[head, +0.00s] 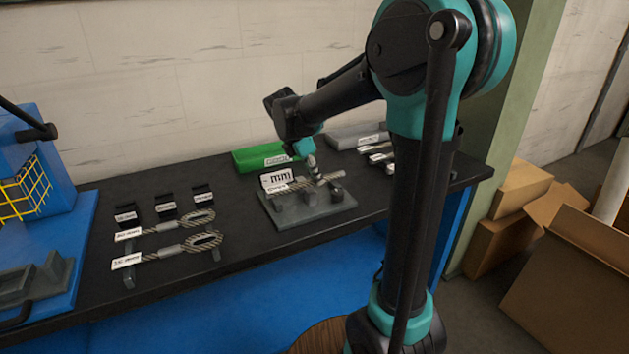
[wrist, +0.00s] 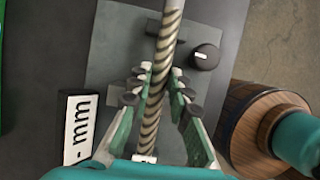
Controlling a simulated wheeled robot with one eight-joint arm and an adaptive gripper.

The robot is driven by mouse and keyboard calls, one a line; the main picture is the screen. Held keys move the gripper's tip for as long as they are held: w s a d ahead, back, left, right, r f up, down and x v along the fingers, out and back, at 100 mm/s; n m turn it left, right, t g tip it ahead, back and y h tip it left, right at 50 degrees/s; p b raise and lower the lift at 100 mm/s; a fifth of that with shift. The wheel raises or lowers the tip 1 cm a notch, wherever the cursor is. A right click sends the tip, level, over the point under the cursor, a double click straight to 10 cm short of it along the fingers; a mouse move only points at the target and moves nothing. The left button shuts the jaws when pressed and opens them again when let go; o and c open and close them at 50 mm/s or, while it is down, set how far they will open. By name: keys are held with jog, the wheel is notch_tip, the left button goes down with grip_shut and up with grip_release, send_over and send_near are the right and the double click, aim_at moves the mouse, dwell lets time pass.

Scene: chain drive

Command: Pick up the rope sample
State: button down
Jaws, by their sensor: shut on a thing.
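The rope sample (head: 322,182) is a twisted grey-brown rope lying across the supports of a grey plate (head: 322,211). In the wrist view the rope (wrist: 152,122) runs lengthwise between my gripper's fingers, with a smooth grey upper end. My gripper (wrist: 158,85) has its fingers closed on the rope from both sides. In the head view my gripper (head: 313,168) reaches down to the rope from above. The rope is still at the plate's supports, and I cannot tell whether it touches them.
A white "mm" display (head: 277,179) stands beside the rope on the plate. Two looped rope pieces (head: 200,243) with tags lie on the black bench at left. A green box (head: 258,158) is behind. A black knob (wrist: 205,57) sits right of the rope. Cardboard boxes (head: 515,205) stand at right.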

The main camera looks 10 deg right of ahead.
notch_tip(320, 180, up, 19)
jog(key=shift+f, duration=0.2)
jog(key=shift+w+f, duration=0.1)
dwell(0.8)
